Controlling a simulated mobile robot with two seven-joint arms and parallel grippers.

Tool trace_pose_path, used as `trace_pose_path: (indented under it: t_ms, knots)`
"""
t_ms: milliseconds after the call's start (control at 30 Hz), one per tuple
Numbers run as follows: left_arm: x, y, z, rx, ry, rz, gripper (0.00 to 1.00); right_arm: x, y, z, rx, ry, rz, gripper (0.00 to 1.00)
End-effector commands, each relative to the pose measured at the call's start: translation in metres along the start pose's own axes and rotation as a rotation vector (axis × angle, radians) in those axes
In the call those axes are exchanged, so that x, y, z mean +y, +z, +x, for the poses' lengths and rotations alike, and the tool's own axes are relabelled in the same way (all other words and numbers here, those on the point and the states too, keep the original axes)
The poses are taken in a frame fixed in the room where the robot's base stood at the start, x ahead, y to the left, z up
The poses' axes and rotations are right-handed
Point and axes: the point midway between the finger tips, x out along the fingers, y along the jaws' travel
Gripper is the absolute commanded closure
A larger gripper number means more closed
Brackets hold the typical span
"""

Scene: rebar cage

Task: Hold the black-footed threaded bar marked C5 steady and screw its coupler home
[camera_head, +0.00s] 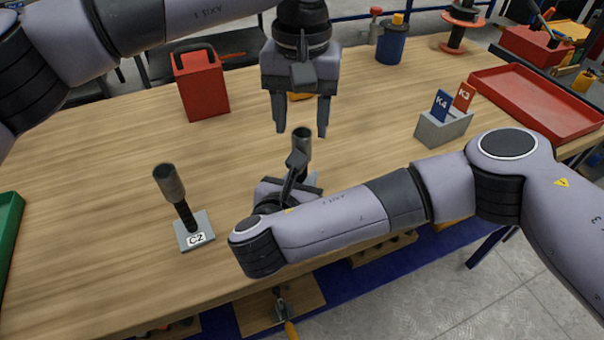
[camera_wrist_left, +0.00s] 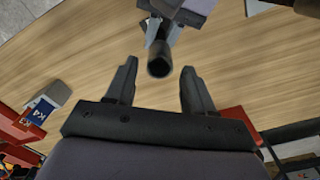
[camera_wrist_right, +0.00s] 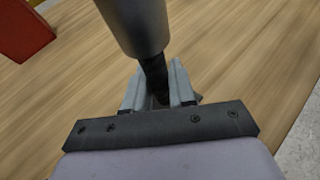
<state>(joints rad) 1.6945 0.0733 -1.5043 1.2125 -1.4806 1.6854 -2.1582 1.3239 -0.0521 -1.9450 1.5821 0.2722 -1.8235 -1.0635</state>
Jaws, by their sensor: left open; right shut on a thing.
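A threaded bar (camera_wrist_right: 155,75) with a grey cylindrical coupler (camera_head: 303,142) on its top stands near the middle of the table. My right gripper (camera_wrist_right: 154,90) is shut on the bar just below the coupler. The coupler also shows in the left wrist view (camera_wrist_left: 160,66). My left gripper (camera_head: 300,131) is open, pointing down over the coupler, with its fingers apart on either side and not closed on it. The bar's foot is mostly hidden by my right gripper and arm, and no C5 mark can be read. Another bar with a coupler (camera_head: 170,183) stands at left on a grey plate marked C2 (camera_head: 195,238).
A red box (camera_head: 202,88) stands behind at left. A grey block (camera_head: 443,128) holds blue K4 and red K3 tags at right, before a red tray (camera_head: 530,100). A green tray edge (camera_head: 8,235) is at far left. Open wood lies around the C2 bar.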

Motion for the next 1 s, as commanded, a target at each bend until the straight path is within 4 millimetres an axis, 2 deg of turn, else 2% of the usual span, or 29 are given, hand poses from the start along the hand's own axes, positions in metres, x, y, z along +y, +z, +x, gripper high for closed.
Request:
trace_pose_path:
  t_ms: [1000]
  knots:
    - [0.000,0.000,-0.019,0.002,0.001,-1.678,0.47,0.000,0.000,0.000,0.000,0.000,-0.001,1.00]
